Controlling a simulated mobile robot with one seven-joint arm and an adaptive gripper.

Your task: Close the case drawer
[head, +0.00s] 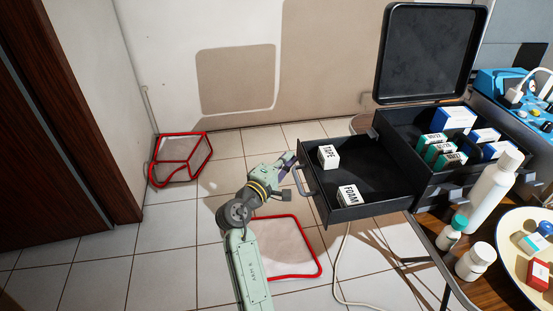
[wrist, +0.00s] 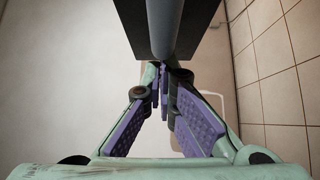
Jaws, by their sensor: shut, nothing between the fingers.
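The black case (head: 395,125) stands on the table at the right with its lid (head: 425,50) raised. Its drawer (head: 345,165) is pulled out to the left and holds a white TAPE box (head: 329,157) and a white FORM box (head: 348,195). The drawer's grey handle (head: 307,180) is on its left face. My gripper (head: 288,160) is beside the handle, on its left. In the wrist view my gripper (wrist: 165,72) is shut and empty, with its purple pads together at the tips. A grey bar, likely the handle (wrist: 164,30), lies just ahead of the tips; I cannot tell whether they touch.
White bottles (head: 494,185) and a plate (head: 510,245) with small boxes stand on the wooden table (head: 445,220). Several boxes sit in the case's upper part. A red-framed item (head: 181,160) and a red-edged white one (head: 285,248) are on the tiled floor. A cable (head: 340,265) hangs below the drawer.

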